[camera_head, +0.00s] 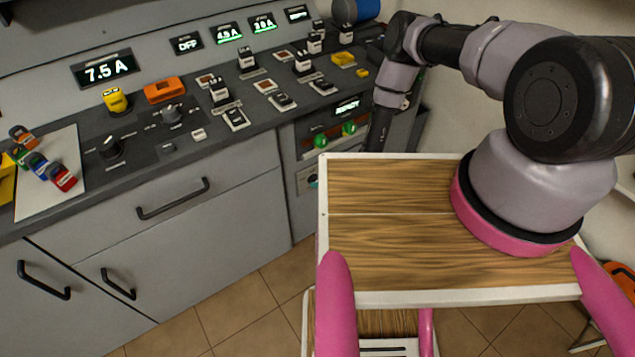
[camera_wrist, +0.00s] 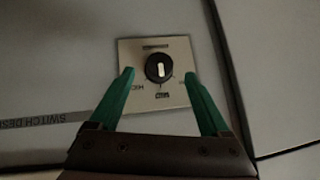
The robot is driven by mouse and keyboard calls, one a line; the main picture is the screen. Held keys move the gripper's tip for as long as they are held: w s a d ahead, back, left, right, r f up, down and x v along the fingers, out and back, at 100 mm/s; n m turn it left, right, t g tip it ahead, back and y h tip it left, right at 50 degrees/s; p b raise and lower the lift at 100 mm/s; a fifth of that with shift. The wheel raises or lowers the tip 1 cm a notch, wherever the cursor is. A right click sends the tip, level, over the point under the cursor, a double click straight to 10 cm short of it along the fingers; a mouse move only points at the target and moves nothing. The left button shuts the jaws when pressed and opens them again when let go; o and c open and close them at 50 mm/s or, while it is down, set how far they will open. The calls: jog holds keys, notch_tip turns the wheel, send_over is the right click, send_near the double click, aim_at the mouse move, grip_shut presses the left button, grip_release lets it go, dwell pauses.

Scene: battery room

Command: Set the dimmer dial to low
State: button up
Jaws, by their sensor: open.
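The dimmer dial (camera_wrist: 151,63) is a round black knob with a pale pointer mark, on a square beige plate (camera_wrist: 128,50) in the wrist view. The pointer mark lies nearly upright in the picture. Small labels sit left, right and below the knob; they are too blurred to read surely. My gripper (camera_wrist: 159,73) is open, its two green fingers on either side of the knob. I cannot tell whether they touch it. In the head view a light plate (camera_head: 304,180) on the cabinet front appears to be the same one, with a teal bit at its edge; my gripper is mostly hidden there.
A panel with two green knobs (camera_head: 334,134) and a READY display (camera_head: 347,107) is above the plate. The grey desk (camera_head: 140,150) carries several switches and dials. My wood-topped base stands close in front, hiding part of the cabinet.

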aim_at(315, 181)
jog(key=shift+x, duration=2.3)
jog(key=shift+c, duration=0.3)
grip_shut()
jog(key=shift+s+a+f+n+t+h, duration=0.1)
jog(key=shift+s+a+n+t+h, duration=0.05)
jog(key=shift+n+t+h, duration=1.45)
jog(key=shift+s+a+n+t+h, duration=0.1)
jog(key=shift+a+n+t+h, duration=0.1)
jog(key=shift+n+t+h, duration=1.1)
jog(key=shift+m+h, duration=0.3)
jog(key=shift+h, duration=0.5)
